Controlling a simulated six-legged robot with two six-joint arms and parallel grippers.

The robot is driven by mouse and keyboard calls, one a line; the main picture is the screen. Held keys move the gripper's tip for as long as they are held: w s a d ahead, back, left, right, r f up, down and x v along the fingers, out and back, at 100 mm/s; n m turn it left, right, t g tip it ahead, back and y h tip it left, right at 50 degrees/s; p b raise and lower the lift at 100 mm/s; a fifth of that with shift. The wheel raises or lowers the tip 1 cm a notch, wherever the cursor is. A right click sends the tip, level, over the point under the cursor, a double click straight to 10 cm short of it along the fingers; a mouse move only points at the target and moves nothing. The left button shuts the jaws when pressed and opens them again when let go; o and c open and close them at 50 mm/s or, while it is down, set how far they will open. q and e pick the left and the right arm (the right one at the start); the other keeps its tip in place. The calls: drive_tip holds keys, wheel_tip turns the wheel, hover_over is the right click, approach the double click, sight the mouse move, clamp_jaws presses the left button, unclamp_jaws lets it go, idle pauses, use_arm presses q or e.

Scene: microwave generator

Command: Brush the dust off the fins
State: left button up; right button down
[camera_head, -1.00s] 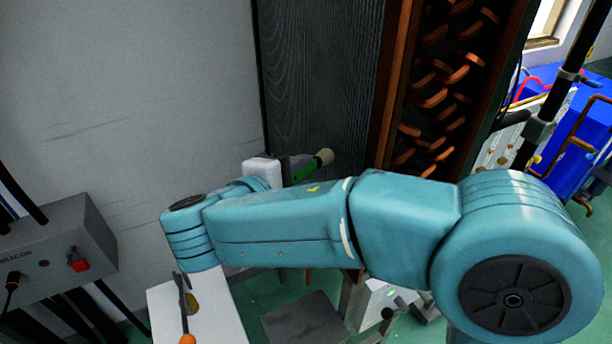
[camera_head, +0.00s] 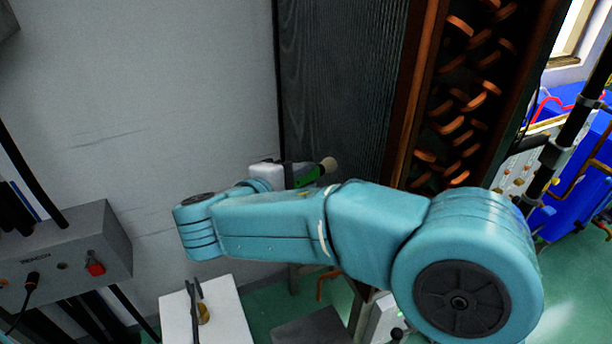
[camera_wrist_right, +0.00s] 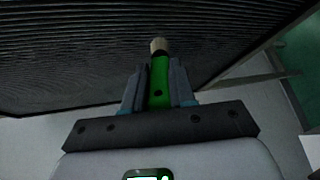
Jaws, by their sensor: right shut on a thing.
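The fins are a tall dark panel of fine ridges (camera_head: 335,85) in the head view, and they fill the top of the right wrist view (camera_wrist_right: 70,60). My right gripper (camera_head: 305,174) is shut on a brush with a green handle (camera_wrist_right: 159,88) and a pale bristle tip (camera_head: 328,165). In the right wrist view the bristle tip (camera_wrist_right: 159,45) points at the fins. I cannot tell whether it touches them. Part of the lower panel is hidden behind my right arm. My left gripper is not in view.
Orange coils (camera_head: 465,100) in a brown frame stand right of the fins. A grey control box (camera_head: 65,255) with a red switch is at left. A white surface (camera_head: 225,315) with tools on it is below. A black pipe and blue equipment (camera_head: 575,195) are at right.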

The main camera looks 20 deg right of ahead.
drive_tip(key=shift+s+a+p, duration=0.15)
drive_tip(key=shift+a+p, duration=0.35)
drive_tip(key=shift+a, duration=2.2)
drive_tip(key=a+p, duration=0.1)
drive_tip(key=a, duration=0.2)
drive_tip(key=s+d+f, duration=0.2)
drive_tip(key=s+d, duration=0.1)
drive_tip(key=d, duration=0.5)
